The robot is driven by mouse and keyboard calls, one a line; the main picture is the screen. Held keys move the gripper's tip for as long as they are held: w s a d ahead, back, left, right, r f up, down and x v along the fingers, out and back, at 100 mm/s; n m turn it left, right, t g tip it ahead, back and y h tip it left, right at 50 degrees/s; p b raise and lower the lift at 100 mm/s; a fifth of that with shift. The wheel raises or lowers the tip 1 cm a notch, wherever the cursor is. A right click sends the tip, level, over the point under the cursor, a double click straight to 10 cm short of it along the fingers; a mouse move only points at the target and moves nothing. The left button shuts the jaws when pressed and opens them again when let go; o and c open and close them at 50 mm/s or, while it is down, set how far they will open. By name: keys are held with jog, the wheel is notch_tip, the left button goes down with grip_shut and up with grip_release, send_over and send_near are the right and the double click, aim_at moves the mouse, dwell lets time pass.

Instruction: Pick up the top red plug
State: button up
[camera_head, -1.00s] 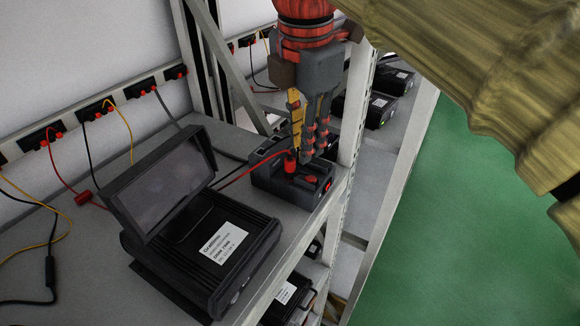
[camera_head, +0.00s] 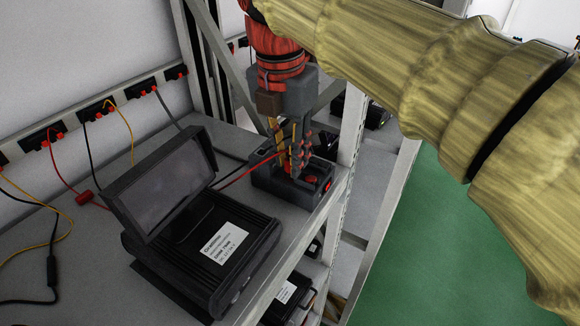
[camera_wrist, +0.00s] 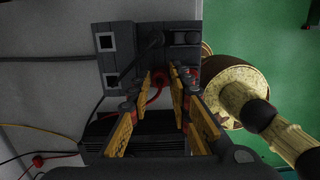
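The top red plug (camera_wrist: 159,77), with a red cable (camera_head: 240,175), stands at the dark box (camera_head: 263,182) on the shelf. My gripper (camera_head: 287,168) points down over this box, its fingers at the plug and hiding it in the head view. In the wrist view my gripper (camera_wrist: 160,88) has yellow-padded fingers on both sides of the plug, with a gap between them. It looks open; I cannot tell whether a finger touches the plug. A red round part (camera_head: 311,180) shows on the box top, right of the fingers.
A dark device with a tilted screen (camera_head: 165,185) and white label stands left of the box. A rack post (camera_head: 350,125) rises close behind it on the right. Wall sockets (camera_head: 97,110) with cables line the back. Green floor (camera_head: 440,240) lies right.

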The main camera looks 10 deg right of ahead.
jog(key=shift+f, duration=0.15)
jog(key=shift+c, duration=1.1)
grip_shut()
jog(key=shift+r, duration=0.55)
notch_tip(320, 180, up, 2)
jog(key=shift+r+b, duration=0.2)
jog(key=shift+b, duration=0.1)
jog(key=s+d+r+b, duration=0.1)
jog(key=s+d+r, duration=0.3)
jog(key=s+r, duration=0.5)
jog(key=s, duration=0.4)
jog(key=shift+s+r+b, duration=0.2)
jog(key=shift+r+b, duration=0.05)
jog(key=shift+b, duration=0.05)
jog(key=shift+d, duration=0.15)
